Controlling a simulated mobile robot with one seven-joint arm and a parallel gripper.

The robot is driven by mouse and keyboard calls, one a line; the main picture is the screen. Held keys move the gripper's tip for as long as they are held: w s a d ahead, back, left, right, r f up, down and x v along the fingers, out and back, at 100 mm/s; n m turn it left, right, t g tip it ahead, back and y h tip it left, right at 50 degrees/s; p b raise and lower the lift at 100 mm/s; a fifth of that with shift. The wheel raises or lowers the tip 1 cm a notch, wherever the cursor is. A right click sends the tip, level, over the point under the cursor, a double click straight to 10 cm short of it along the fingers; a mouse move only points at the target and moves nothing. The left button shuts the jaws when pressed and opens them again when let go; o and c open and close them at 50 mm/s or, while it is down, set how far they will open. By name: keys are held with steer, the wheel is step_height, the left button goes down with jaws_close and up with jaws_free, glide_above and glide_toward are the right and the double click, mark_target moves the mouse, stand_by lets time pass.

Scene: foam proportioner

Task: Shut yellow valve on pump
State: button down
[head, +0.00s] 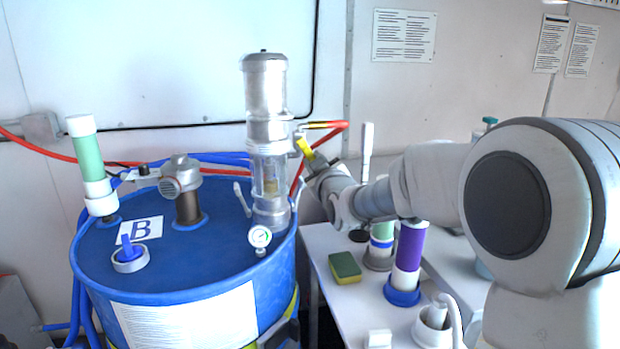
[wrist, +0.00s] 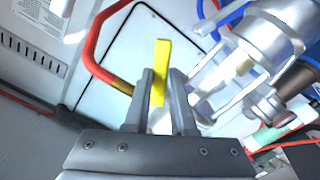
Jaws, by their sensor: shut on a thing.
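The pump (head: 268,140) is a silver upright cylinder with a clear lower section, on top of the blue drum (head: 190,255) marked B. The yellow valve handle (head: 304,146) is on the right side of the pump, by a red hose. My gripper (head: 316,166) reaches it from the right. In the wrist view, the yellow handle (wrist: 161,72) stands between the two fingers of my gripper (wrist: 162,90), which are closed on it. The handle's lower end and the valve body are partly hidden by the fingers. The pump (wrist: 262,55) is to the right there.
A pressure gauge (head: 260,237) stands on the drum in front of the pump. A white table (head: 345,300) at right holds a green and yellow sponge (head: 345,267), a purple cylinder (head: 409,247) and other items under my arm. The red hose (wrist: 92,50) curves close left of the fingers.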

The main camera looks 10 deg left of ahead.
steer(key=shift+w+d+r+n+b, duration=0.15)
steer(key=shift+d+r+n+b, duration=0.3)
steer(key=shift+n+b, duration=1.4)
steer(key=shift+w+d+r+n+b, duration=0.15)
steer(key=shift+r+n+b, duration=0.55)
steer(key=shift+n+b, duration=1.2)
steer(key=shift+w+d+r+n+b, duration=0.15)
steer(key=shift+d+r+n+b, duration=0.3)
steer(key=shift+n+b, duration=1.4)
steer(key=shift+a+r+n+p, duration=0.15)
steer(key=shift+n+p, duration=0.15)
steer(key=shift+n, duration=0.1)
steer(key=c, duration=0.7)
jaws_free()
steer(key=shift+c, duration=0.2)
steer(key=shift+s, duration=0.1)
steer(key=v, duration=1.7)
steer(key=shift+s, duration=0.1)
